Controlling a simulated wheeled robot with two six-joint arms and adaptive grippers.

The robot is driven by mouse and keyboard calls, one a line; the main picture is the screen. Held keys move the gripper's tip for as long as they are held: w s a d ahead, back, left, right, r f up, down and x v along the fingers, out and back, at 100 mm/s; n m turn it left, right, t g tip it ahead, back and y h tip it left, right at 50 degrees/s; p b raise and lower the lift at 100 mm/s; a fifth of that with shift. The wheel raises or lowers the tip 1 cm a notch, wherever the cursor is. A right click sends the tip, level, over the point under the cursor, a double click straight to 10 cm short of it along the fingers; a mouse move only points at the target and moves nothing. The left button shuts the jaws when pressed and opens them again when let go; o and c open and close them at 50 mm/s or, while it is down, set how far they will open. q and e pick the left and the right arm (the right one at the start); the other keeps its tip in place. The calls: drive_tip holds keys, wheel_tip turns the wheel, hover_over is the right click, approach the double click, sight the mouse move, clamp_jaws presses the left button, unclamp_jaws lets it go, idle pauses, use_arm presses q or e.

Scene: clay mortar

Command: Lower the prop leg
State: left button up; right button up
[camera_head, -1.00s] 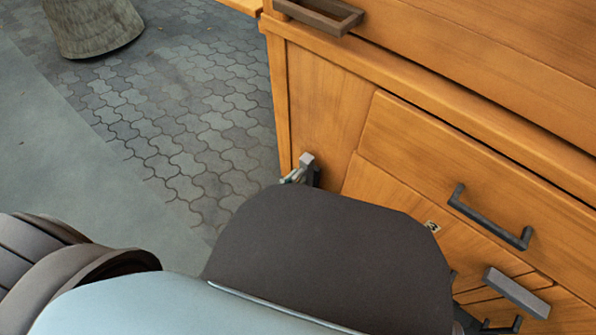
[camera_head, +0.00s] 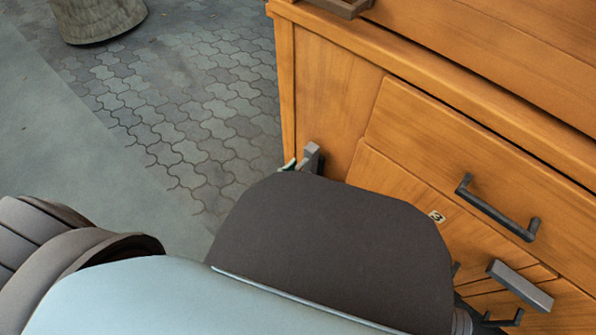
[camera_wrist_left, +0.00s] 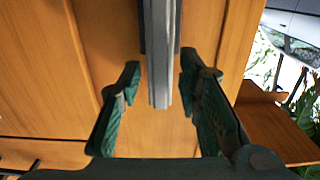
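A grey bar, which looks like the prop leg (camera_head: 313,154), stands out from the front of the wooden cabinet (camera_head: 330,95), near its left edge. In the left wrist view the prop leg (camera_wrist_left: 162,70) comes down from the top and ends between my fingers. My left gripper (camera_wrist_left: 160,88) is open, with one dark green finger on each side of the bar and a visible gap on both sides. In the head view only a sliver of my left gripper (camera_head: 289,165) shows beside the bar; my own arm hides the rest. My right gripper is not in view.
A dark drawer handle (camera_head: 497,207) sticks out on the right. A second grey bar (camera_head: 520,285) juts from the cabinet lower right. A dark handle (camera_head: 340,6) is at the top. A round grey pedestal (camera_head: 98,18) stands far left. The paved floor (camera_head: 190,110) left of the cabinet is clear.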

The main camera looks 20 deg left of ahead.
use_arm(q)
drive_tip(key=v, duration=1.1)
drive_tip(key=shift+s, duration=0.1)
